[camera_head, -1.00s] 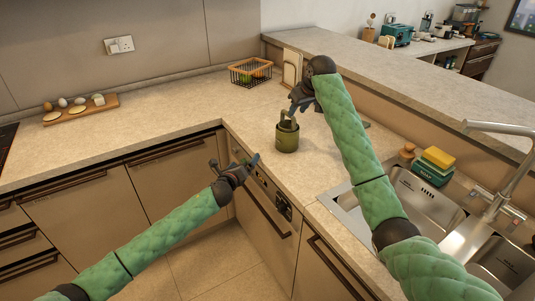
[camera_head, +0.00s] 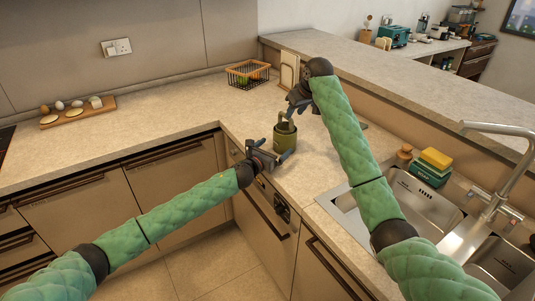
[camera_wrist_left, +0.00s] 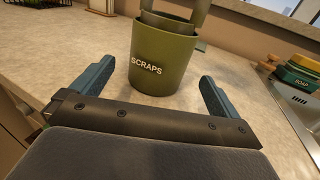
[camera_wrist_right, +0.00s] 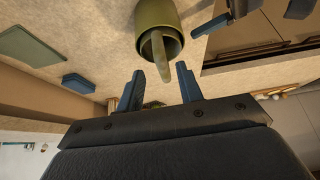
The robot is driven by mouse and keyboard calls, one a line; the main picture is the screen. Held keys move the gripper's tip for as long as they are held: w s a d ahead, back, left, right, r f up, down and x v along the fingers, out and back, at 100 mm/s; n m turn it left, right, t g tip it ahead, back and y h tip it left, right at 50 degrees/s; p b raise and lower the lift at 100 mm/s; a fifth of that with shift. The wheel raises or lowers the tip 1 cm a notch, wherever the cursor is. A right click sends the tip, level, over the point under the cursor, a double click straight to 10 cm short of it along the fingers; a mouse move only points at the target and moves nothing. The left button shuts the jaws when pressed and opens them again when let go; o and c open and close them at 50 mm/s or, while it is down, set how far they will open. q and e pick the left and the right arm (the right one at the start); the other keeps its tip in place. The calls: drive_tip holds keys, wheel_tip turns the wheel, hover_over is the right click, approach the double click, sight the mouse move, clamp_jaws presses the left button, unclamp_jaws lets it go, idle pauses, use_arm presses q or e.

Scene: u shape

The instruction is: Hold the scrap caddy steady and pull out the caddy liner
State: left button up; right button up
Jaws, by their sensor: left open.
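The scrap caddy (camera_head: 284,141) is a dark green round pot on the counter, upright, with "SCRAPS" on its front in the left wrist view (camera_wrist_left: 165,62). The caddy liner (camera_wrist_left: 170,22) sits inside it, its rim just above the caddy's and its upright handle (camera_wrist_right: 160,58) standing above. My left gripper (camera_head: 273,148) is open just in front of the caddy; its fingers point at the pot and are apart from it. My right gripper (camera_head: 291,107) is open above the caddy; the handle's end shows between its fingertips in the right wrist view, with gaps on both sides.
The sink (camera_head: 425,196) lies to the right, with a sponge and soap box (camera_head: 433,167) at its edge. A wire basket (camera_head: 249,73) and cutting boards (camera_head: 289,70) stand behind.

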use_arm(q)
drive_tip(key=shift+x, duration=3.4)
drive_tip(key=shift+c, duration=0.4)
drive_tip(key=c, duration=1.1)
